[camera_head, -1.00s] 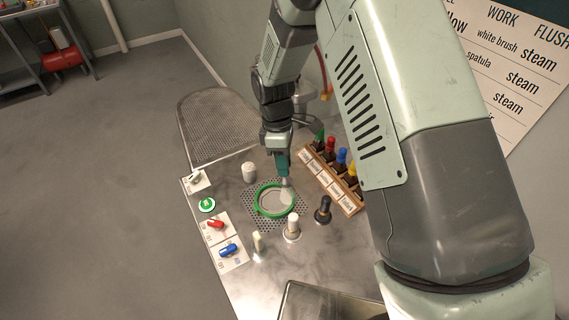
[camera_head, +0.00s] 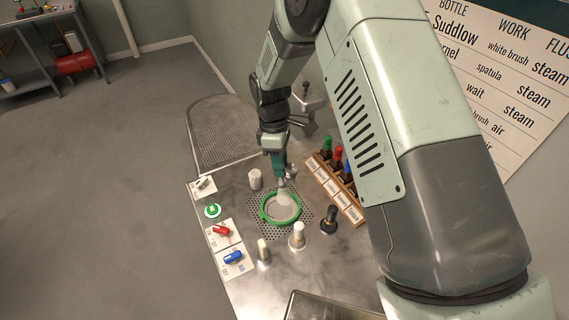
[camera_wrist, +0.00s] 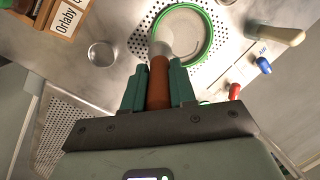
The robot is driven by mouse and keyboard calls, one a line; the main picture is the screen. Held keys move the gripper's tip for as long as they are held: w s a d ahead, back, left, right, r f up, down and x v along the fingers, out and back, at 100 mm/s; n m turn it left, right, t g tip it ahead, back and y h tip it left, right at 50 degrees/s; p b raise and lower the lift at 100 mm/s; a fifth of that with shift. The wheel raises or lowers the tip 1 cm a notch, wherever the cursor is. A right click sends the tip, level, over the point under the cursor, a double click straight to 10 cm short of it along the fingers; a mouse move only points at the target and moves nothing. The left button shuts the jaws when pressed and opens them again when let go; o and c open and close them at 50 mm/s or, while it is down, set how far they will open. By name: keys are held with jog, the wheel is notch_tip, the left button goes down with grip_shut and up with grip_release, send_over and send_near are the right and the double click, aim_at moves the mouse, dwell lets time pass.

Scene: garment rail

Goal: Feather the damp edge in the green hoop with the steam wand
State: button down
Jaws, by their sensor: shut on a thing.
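The green hoop (camera_head: 299,215) lies flat on a perforated patch of the steel table, with a pale surface inside it. The hoop also shows at the top of the wrist view (camera_wrist: 212,40). My gripper (camera_head: 280,172) is above the hoop's far side, shut on a slim tool with a brown handle, which I take for the steam wand (camera_wrist: 158,82). In the wrist view the handle sits between the two teal fingers (camera_wrist: 158,88). The damp edge cannot be made out.
A wooden rack (camera_head: 335,190) of colour-capped bottles stands right of the hoop. A red switch (camera_head: 221,230) and a blue switch (camera_head: 233,257) are at left.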

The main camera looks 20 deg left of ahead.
jog(key=a, duration=0.1)
jog(key=s+a, duration=0.1)
jog(key=a, duration=0.1)
jog(key=shift+s, duration=0.1)
dwell(0.5)
jog(key=shift+s, duration=0.1)
jog(key=s+d, duration=0.1)
jog(key=s, duration=0.5)
jog(key=shift+s+d, duration=0.15)
jog(key=shift+d, duration=0.05)
dwell(1.1)
jog(key=shift+d, duration=0.15)
jog(key=shift+s+d, duration=0.1)
jog(key=shift+d, duration=1)
